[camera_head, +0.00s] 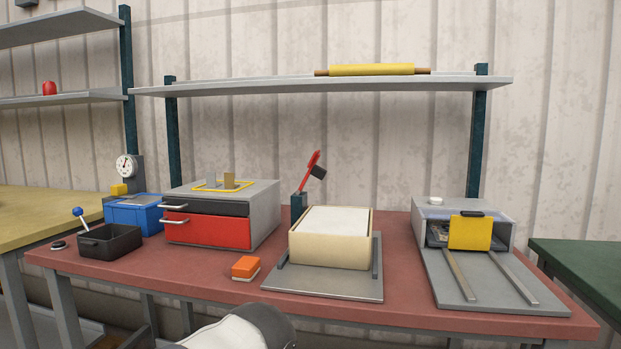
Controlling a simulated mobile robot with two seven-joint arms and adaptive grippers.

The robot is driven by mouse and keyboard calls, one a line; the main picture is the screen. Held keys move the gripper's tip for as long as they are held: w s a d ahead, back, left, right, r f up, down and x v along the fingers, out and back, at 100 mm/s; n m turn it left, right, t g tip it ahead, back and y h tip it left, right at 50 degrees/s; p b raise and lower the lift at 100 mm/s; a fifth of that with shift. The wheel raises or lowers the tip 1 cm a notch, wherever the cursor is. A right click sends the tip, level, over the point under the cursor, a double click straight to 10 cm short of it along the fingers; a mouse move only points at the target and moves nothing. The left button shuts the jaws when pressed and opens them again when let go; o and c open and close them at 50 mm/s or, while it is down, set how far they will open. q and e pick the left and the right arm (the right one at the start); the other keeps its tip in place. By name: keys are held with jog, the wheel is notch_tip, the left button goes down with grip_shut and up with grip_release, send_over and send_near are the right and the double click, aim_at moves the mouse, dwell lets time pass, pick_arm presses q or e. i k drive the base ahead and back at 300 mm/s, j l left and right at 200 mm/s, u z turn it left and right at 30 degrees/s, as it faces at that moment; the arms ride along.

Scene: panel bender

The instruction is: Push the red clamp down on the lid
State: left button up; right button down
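The red clamp (309,171) stands raised and tilted at the back of the bench, on a dark post (298,201). A black block (319,172) sits near its upper end. In front of it is a cream box (330,251) on a grey base plate (325,288). A flat white panel (336,220), which looks like the lid, lies in the top of the box. The clamp is up and apart from this panel. Neither of my grippers shows. Only a white and dark rounded part of mine is at the bottom edge.
An orange block (246,266) lies left of the base plate. A grey drawer unit (260,208) stands at the back left, a black tray (111,242) farther left. A grey machine with a yellow flap (470,233) stands right. A shelf (300,88) spans above.

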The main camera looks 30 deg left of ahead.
aim_at(314, 169)
jog(key=k+j, duration=0.1)
jog(key=j, duration=0.5)
jog(key=k+j, duration=0.1)
jog(key=j, duration=1.05)
jog(key=k+j+u, duration=0.1)
jog(key=j, duration=0.5)
jog(key=l+u, duration=0.35)
jog(key=k+l, duration=0.05)
jog(key=l, duration=0.05)
